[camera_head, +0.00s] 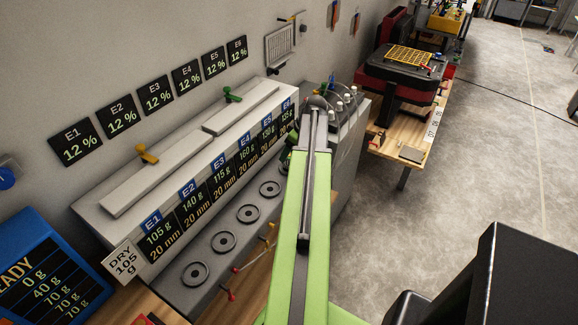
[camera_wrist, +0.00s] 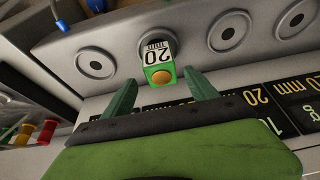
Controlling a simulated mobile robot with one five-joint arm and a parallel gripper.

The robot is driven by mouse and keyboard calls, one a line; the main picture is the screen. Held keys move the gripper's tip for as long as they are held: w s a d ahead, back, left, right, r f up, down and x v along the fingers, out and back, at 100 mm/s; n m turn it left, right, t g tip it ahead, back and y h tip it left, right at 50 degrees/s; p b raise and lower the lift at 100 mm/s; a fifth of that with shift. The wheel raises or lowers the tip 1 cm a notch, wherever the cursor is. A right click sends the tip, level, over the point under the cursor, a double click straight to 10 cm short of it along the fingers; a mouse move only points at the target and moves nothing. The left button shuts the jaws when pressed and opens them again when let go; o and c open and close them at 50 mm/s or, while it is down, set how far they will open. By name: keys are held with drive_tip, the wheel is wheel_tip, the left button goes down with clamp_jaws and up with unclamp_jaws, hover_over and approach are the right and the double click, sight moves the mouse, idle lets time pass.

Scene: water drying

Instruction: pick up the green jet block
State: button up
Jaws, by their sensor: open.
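In the wrist view, a small block with a green end, an orange round spot and a white "20 mm" label (camera_wrist: 160,72) sits at one of the round ring ports (camera_wrist: 95,63) on the grey panel. My gripper (camera_wrist: 161,80) is open, with one green finger on each side of the block's green end. Gaps show between the fingers and the block, and nothing is gripped. In the head view my green arm covers the far end of the panel, and neither the block nor my gripper's fingers can be made out.
A long grey cabinet (camera_head: 130,190) with several labelled displays runs along the wall. Its row of ports (camera_head: 223,242) lies below the displays. Red and yellow knobs (camera_wrist: 47,131) are at the wrist view's lower left. A wooden bench (camera_head: 385,145) stands beyond; grey floor is open at right.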

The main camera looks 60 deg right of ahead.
drive_tip(key=b+x, duration=0.4)
drive_tip(key=x, duration=0.1)
drive_tip(key=shift+s+a+f+b, duration=0.15)
drive_tip(key=shift+s+f+b, duration=0.1)
drive_tip(key=shift+b, duration=0.1)
drive_tip(key=shift+r, duration=0.2)
drive_tip(key=shift+c, duration=0.5)
clamp_jaws()
